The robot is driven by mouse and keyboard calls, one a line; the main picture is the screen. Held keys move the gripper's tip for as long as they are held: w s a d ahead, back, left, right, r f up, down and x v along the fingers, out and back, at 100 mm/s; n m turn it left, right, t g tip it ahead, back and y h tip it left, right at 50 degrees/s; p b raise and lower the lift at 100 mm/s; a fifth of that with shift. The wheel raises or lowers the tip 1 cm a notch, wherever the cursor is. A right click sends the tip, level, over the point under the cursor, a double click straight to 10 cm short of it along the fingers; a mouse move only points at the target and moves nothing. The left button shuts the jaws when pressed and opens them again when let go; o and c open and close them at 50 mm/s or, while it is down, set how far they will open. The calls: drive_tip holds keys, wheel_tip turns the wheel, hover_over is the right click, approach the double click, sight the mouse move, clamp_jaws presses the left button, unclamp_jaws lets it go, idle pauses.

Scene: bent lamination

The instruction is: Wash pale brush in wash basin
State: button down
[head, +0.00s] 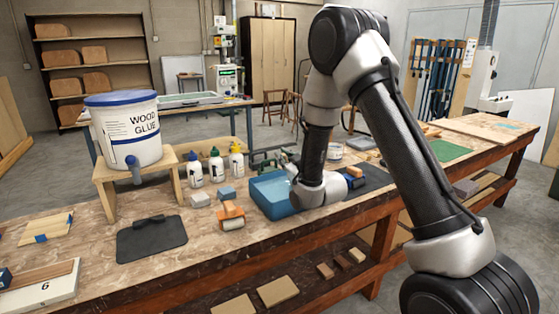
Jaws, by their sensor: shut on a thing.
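The blue wash basin (268,203) stands on the workbench, right of the bottles. My arm reaches over the bench, and its wrist covers the basin's right part. I cannot make out the pale brush. An orange tool with a pale lower part (231,216) lies left of the basin.
A wood glue bucket (126,135) stands on a wooden stand at left. A dark mat (152,240) lies in front. A blue and wooden item (354,178) sits right of my wrist.

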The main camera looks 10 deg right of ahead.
drive_tip(key=shift+w+d, duration=0.1)
drive_tip(key=shift+d, duration=0.25)
drive_tip(key=shift+a, duration=0.15)
drive_tip(key=a, duration=0.1)
drive_tip(key=s+a, duration=0.1)
drive_tip(key=a, duration=0.1)
drive_tip(key=s+a, duration=0.1)
drive_tip(key=a, duration=0.1)
drive_tip(key=shift+a, duration=0.2)
drive_tip(key=shift+w+d, duration=0.35)
drive_tip(key=shift+d, duration=0.6)
drive_tip(key=shift+w+d, duration=0.3)
drive_tip(key=shift+d, duration=0.65)
drive_tip(key=shift+w+d, duration=0.35)
drive_tip(key=shift+d, duration=0.6)
drive_tip(key=s+a, duration=0.2)
drive_tip(key=a, duration=0.3)
drive_tip(key=shift+a, duration=0.35)
